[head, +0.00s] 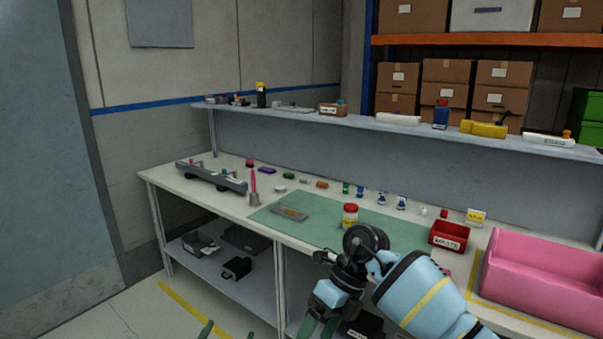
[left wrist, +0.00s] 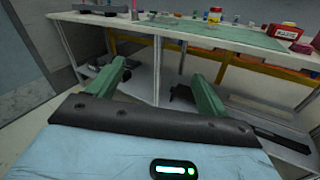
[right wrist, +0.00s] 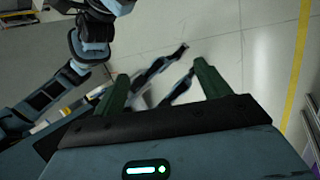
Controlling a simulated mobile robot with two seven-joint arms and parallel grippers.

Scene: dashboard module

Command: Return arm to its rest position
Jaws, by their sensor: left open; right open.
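My left gripper (head: 214,330) shows only as two green fingertips at the bottom edge of the head view. In the left wrist view its fingers (left wrist: 152,63) are spread and empty, pointing at the workbench front and lower shelf. My right arm's light-blue forearm and black joints cross in front of the bench at lower right in the head view. Its green fingers hang down and are cut off by the bottom edge.
The workbench (head: 165,178) carries a green mat (head: 375,228), a red-lidded jar (head: 350,215), a red bin (head: 449,235) and a pink container (head: 545,290). A lower shelf (head: 255,293) holds dark items.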

